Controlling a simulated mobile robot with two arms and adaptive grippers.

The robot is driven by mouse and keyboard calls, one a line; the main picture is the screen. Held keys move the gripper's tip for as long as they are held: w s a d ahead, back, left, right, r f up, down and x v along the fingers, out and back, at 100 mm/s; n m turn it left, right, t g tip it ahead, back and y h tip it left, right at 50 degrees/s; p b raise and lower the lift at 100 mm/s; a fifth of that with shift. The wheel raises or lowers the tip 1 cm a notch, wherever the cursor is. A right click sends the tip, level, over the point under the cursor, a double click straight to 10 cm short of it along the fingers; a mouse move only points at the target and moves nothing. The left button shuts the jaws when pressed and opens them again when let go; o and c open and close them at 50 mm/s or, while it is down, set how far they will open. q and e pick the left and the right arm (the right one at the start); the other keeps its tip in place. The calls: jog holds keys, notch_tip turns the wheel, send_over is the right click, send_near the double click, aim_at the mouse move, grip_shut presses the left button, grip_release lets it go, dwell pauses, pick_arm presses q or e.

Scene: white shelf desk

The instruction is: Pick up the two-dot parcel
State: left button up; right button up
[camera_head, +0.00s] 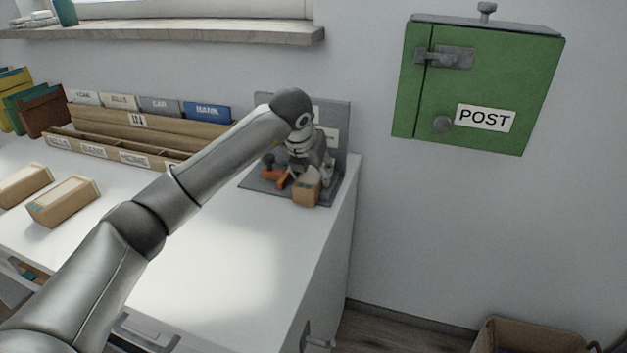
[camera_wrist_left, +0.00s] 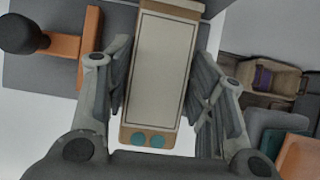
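The two-dot parcel (camera_wrist_left: 160,70) is a small brown box with a pale label and two teal dots at its near end. It fills most of the space between the fingers of my left gripper (camera_wrist_left: 160,95) in the left wrist view, slightly tilted relative to them. The fingers stand wide apart, one on each side, with a narrow gap seen on the right. In the head view the parcel (camera_head: 306,193) shows at the front edge of a grey stand, partly hidden by my left gripper (camera_head: 305,172). My right gripper is out of view.
An orange part (camera_head: 276,178) with a dark knob sits just left of the parcel. Two other parcels (camera_head: 63,202) (camera_head: 25,185) lie at the desk's left. A wooden file rack (camera_head: 135,140) stands behind. A green POST box (camera_head: 480,85) hangs on the wall.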

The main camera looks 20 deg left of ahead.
pick_arm(q)
jog(key=shift+f, duration=0.15)
jog(key=c, duration=0.6)
